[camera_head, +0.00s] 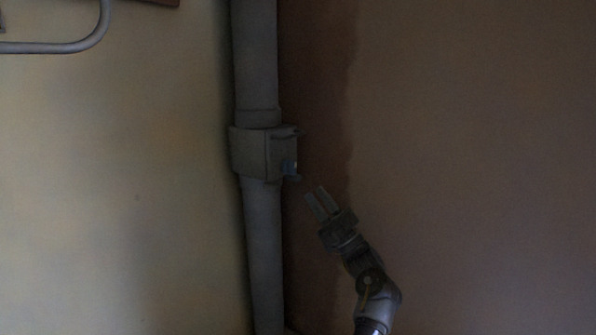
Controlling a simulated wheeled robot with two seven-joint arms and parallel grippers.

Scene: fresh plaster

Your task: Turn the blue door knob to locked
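In this view the fingers are apart from the knob.
The thick grey pipe (256,60) runs from top to bottom along the wall corner. A pale wall (110,180) lies on the left, with a curved metal rail (60,47) at the upper left. The brown wall (480,150) on the right is bare.

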